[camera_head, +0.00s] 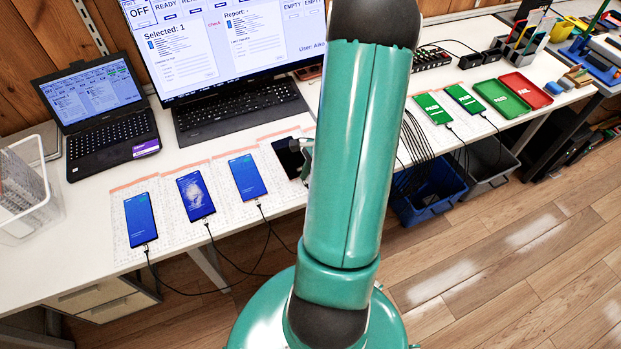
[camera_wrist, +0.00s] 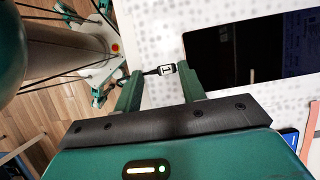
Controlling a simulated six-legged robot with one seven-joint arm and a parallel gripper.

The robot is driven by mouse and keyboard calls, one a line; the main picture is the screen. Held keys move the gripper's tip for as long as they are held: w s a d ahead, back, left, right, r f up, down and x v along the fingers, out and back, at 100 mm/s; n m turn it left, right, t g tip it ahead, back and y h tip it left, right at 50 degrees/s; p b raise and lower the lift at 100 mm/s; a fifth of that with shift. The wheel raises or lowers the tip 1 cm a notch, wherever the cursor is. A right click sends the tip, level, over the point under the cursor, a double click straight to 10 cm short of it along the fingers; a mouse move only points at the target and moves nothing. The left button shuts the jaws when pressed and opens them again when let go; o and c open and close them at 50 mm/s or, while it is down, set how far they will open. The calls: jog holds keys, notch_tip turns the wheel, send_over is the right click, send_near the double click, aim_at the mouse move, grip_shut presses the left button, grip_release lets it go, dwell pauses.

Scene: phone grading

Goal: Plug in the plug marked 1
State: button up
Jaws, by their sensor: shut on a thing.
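The plug marked 1 (camera_wrist: 167,70) is a small black connector with a white label, between the fingertips of my gripper (camera_wrist: 158,74) in the wrist view. My gripper is shut on it. A dark-screened phone (camera_wrist: 245,50) lies just right of the plug, its short edge towards it. I cannot tell whether the plug touches the phone or sits in its port. In the head view the dark phone (camera_head: 289,157) lies at the right end of a row, partly hidden by my arm. The plug and most of my gripper are hidden there.
Three blue-screened phones (camera_head: 197,194) with cables lie on the white table (camera_head: 85,225). A laptop (camera_head: 105,115), monitor and keyboard (camera_head: 240,105) stand behind. At right are green-screened phones (camera_head: 465,98), a green tray (camera_head: 502,98) and a red tray (camera_head: 526,90). Bins stand below.

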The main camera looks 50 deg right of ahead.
jog(key=o, duration=1)
jog(key=shift+c, duration=0.2)
jog(key=shift+s+a+r, duration=0.1)
jog(key=shift+s+r, duration=0.05)
jog(key=shift+r, duration=0.7)
jog(key=shift+s+a+r, duration=0.1)
jog(key=shift+s+r, duration=0.05)
jog(key=shift+r, duration=0.65)
jog(key=shift+s+a+r, duration=0.1)
jog(key=shift+s+r, duration=0.05)
jog(key=shift+r, duration=0.7)
